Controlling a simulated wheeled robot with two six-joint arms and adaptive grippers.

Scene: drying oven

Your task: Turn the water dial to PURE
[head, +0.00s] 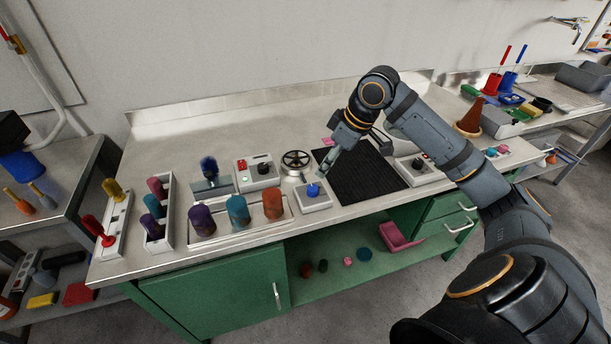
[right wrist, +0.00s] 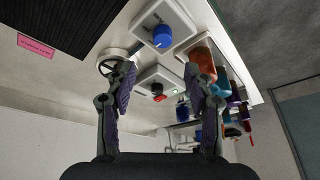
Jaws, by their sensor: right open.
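A blue knob (head: 313,190) sits on a small white-grey box near the front edge of the steel counter; I take it to be the water dial. Its markings are too small to read, so its setting cannot be told. It also shows in the right wrist view (right wrist: 162,37), near the top and beyond the fingertips. My right gripper (head: 324,170) points down just behind and above the knob, apart from it. In the right wrist view the two fingers (right wrist: 158,75) are spread with nothing between them. My left gripper is not in view.
A handwheel (head: 296,159) and a control box with a black knob (head: 262,169) stand left of my gripper. A tray (head: 290,217) of coloured cylinders lies left of the dial. A black ribbed mat (head: 365,175) lies to the right. The counter behind is mostly clear.

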